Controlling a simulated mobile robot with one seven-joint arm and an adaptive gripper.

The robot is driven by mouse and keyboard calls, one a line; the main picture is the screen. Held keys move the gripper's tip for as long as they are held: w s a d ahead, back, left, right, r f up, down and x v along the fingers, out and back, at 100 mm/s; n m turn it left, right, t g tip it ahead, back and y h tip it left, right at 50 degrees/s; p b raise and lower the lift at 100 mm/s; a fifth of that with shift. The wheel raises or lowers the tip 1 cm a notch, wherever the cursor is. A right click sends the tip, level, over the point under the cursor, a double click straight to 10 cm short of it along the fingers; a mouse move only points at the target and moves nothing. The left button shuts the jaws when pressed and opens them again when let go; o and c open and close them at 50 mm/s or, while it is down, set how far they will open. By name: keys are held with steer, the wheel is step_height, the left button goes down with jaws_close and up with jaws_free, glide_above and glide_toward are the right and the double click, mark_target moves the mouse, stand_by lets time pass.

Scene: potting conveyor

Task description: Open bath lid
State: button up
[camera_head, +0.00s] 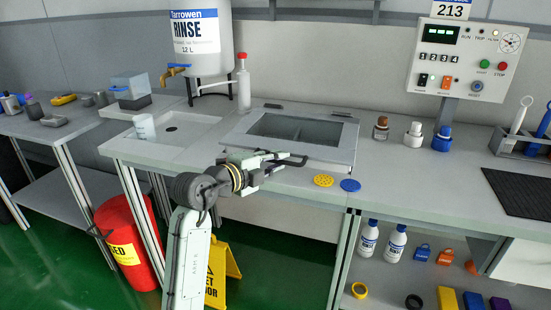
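The bath lid (343,138) is a light grey frame with a dark glazed window, set in the bench top in the middle of the head view. It lies flat and looks shut, with hinges along its back edge. A dark bar handle (299,161) is at its front edge. My gripper (280,161) is at the left end of this handle, with its fingers pointing right. The fingers and the handle overlap in the picture. I cannot tell whether they touch or whether the fingers are closed on the handle.
A rinse tank (203,62) and a red-capped bottle (243,85) stand behind left of the lid. A control box (466,60) stands at back right. A red bin (125,243) is below left.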

jaws_close()
stand_by(0.8)
